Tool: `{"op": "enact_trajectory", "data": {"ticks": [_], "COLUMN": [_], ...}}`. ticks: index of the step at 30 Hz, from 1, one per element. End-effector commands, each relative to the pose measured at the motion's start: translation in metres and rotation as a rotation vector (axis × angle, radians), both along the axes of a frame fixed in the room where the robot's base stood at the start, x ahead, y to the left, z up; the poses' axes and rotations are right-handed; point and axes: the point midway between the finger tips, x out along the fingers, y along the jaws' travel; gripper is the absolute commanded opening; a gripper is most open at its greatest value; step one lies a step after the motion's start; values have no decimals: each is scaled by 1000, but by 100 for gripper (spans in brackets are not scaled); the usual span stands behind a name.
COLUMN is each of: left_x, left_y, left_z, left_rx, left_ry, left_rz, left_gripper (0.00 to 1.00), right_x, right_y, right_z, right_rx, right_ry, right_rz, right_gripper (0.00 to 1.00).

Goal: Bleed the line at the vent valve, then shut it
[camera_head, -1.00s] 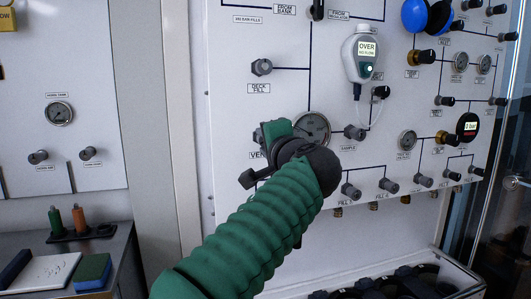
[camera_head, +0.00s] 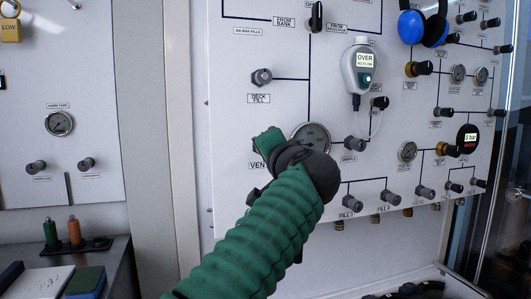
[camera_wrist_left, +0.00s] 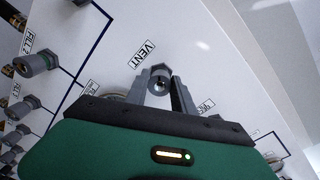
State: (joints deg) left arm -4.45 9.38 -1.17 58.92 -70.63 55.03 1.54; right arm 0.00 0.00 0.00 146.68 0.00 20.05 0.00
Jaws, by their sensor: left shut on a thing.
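The vent valve (camera_wrist_left: 160,76) is a small grey knob beside the VENT label (camera_wrist_left: 143,52) in the left wrist view. My left gripper (camera_wrist_left: 163,92) has its two grey fingers closed around this knob. In the head view my left gripper (camera_head: 262,168) is at the lower left of the panel, and my own green and black wrist hides the valve. Only part of the VENT label (camera_head: 257,165) shows there. My right gripper is in neither view.
The white panel (camera_head: 235,130) carries several other valves, including the deck fill valve (camera_head: 261,77) above and fill valves (camera_head: 348,203) below right. A round gauge (camera_head: 312,136) is close to my wrist. A handheld meter (camera_head: 362,68) reads OVER. A bench (camera_head: 115,270) stands at lower left.

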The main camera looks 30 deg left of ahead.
Motion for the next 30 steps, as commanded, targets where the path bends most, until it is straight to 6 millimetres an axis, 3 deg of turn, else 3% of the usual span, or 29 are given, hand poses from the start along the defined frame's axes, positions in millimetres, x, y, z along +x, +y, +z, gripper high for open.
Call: {"op": "enact_trajectory", "data": {"ticks": [3,4,8,20,30], "left_x": [0,0,0,-7,-68], "left_y": [0,0,0,-8,-75], "left_z": [2,2,2,2,5], "left_rx": [4,4,3,2,1], "left_ry": [-4,-4,-1,-3,-1], "left_rz": [-3,-3,-2,-4,-7], "left_gripper": [0,34,50,50,50], "right_x": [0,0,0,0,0], "right_y": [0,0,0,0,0], "right_z": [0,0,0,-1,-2], "right_rx": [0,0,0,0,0], "right_ry": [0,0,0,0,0], "right_rz": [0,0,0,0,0], "right_gripper": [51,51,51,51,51]}}
